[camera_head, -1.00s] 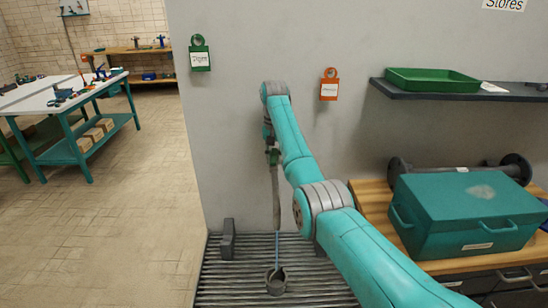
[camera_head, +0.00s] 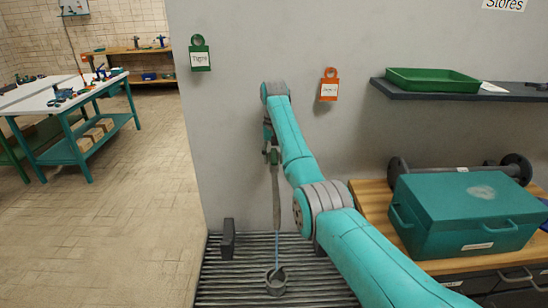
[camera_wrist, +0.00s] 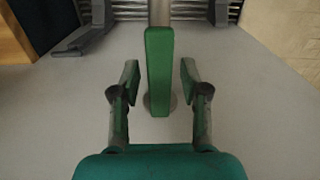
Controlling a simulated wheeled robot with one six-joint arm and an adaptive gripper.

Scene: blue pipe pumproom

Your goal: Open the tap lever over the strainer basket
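The tap lever (camera_wrist: 160,72) is a green bar in the middle of the wrist view. My gripper (camera_wrist: 159,74) is open, with one finger on each side of the lever and a visible gap on both sides. In the head view the tap's grey pipe (camera_head: 276,200) hangs down beside my arm, and the lever there is small and partly hidden by my gripper (camera_head: 268,143). A thin pale blue stream (camera_head: 277,250) runs from the pipe's lower end to the small grey strainer basket (camera_head: 276,287) on the grating.
The slatted grating (camera_head: 225,285) lies below the tap, with a dark upright block (camera_head: 228,240) at its back left. A teal toolbox (camera_head: 465,225) stands on a wooden bench at right. A shelf holds a green tray (camera_head: 433,80). Floor at left is clear.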

